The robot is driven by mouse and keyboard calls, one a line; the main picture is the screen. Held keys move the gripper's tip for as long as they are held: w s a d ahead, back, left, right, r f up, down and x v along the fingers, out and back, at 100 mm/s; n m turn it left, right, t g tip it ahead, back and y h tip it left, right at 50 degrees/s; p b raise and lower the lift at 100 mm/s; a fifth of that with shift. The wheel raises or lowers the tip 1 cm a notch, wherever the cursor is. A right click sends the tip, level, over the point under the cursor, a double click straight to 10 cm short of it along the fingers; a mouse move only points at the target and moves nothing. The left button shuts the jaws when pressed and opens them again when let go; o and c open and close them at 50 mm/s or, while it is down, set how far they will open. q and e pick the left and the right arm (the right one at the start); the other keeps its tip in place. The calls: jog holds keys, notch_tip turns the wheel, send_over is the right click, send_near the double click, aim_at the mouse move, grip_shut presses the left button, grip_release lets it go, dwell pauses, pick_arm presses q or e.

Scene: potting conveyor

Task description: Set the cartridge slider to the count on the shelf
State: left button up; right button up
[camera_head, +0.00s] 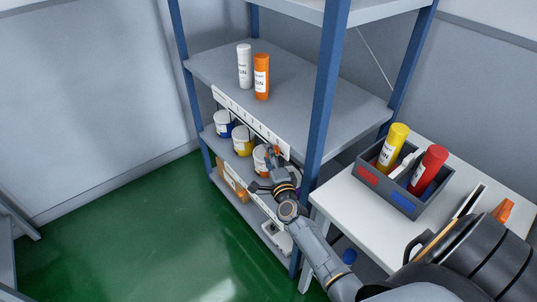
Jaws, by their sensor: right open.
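Two cartridges stand upright on the shelf board (325,115): a white one (244,68) and an orange one (261,78). A white scale strip (240,115) with marks runs along the board's front edge. The small orange slider (278,151) sits near the strip's right end. My right gripper (262,171) is open in front of the shelf, just below the slider. One finger is close to the slider; I cannot tell whether it touches. The gripper partly hides the tubs behind it. My left gripper is not in view.
Tubs with blue (223,124), yellow (242,140) and orange (261,158) labels stand on the shelf below. A blue shelf post (326,90) rises right of the gripper. On the white table (340,200), a grey divided tray (371,180) holds yellow (393,147) and red (428,170) cartridges.

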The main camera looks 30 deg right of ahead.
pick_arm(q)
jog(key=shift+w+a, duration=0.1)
pick_arm(e)
jog(key=shift+w+d, duration=0.1)
jog(key=shift+w, duration=0.4)
grip_shut()
